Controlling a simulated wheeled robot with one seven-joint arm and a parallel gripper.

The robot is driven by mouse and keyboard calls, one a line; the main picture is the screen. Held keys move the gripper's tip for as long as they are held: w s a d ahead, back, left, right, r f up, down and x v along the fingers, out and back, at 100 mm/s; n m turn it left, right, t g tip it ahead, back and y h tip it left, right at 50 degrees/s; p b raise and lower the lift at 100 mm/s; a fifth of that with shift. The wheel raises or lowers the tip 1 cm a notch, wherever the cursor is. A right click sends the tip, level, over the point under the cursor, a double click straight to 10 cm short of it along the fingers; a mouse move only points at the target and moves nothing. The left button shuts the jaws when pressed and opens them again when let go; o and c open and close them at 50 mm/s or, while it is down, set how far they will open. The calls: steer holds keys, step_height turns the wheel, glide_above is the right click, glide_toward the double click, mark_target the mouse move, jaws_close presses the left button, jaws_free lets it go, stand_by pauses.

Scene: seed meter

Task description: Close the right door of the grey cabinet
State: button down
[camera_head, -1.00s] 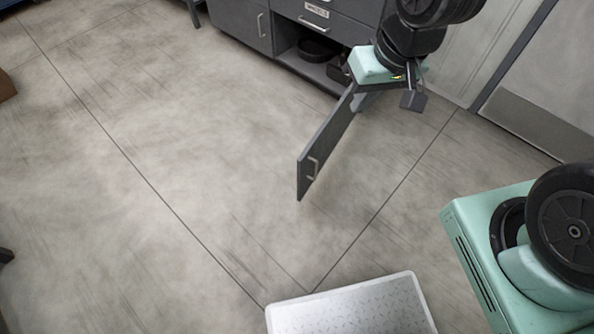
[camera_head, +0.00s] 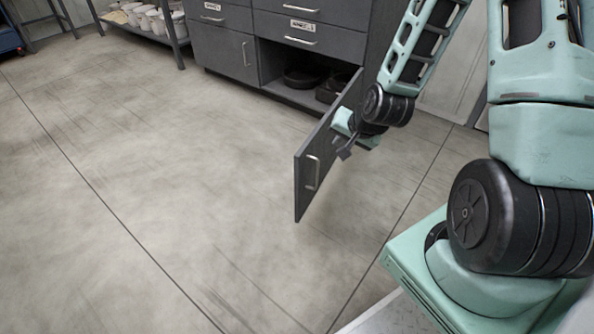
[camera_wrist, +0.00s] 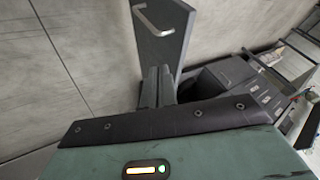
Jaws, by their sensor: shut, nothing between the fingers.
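The grey cabinet (camera_head: 225,48) stands at the back, and its right door (camera_head: 308,185) is swung wide open, sticking out into the room. The compartment behind it is open. The door's outer face, with a metal bar handle (camera_head: 313,172), faces right. My gripper (camera_head: 345,153) is at the right of the door, on the handle side, between the handle and the hinged end. In the wrist view the shut fingers (camera_wrist: 158,85) point at the door face (camera_wrist: 165,45), with the handle (camera_wrist: 152,20) beyond. I cannot tell whether they touch it.
Dark round pans (camera_head: 303,77) sit inside the open compartment. The cabinet's left door (camera_head: 224,52) and the drawers above are shut. A shelf with white tubs (camera_head: 150,18) stands at the back left. The floor left of the open door is clear.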

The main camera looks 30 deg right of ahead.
step_height(320, 180, down, 2)
steer(key=f, duration=0.1)
steer(key=b, duration=0.6)
glide_toward(316, 160)
steer(key=w+d+f, duration=0.2)
steer(key=w+f, duration=0.1)
steer(key=f, duration=0.2)
steer(key=w, duration=0.1)
steer(key=w+a, duration=0.1)
steer(key=w, duration=0.1)
steer(key=shift+a+r, duration=0.25)
steer(key=shift+r, duration=0.1)
steer(key=shift+w+a+r+b, duration=0.1)
steer(key=shift+w+a+b, duration=0.1)
steer(key=shift+w+b, duration=0.1)
steer(key=shift+a, duration=0.1)
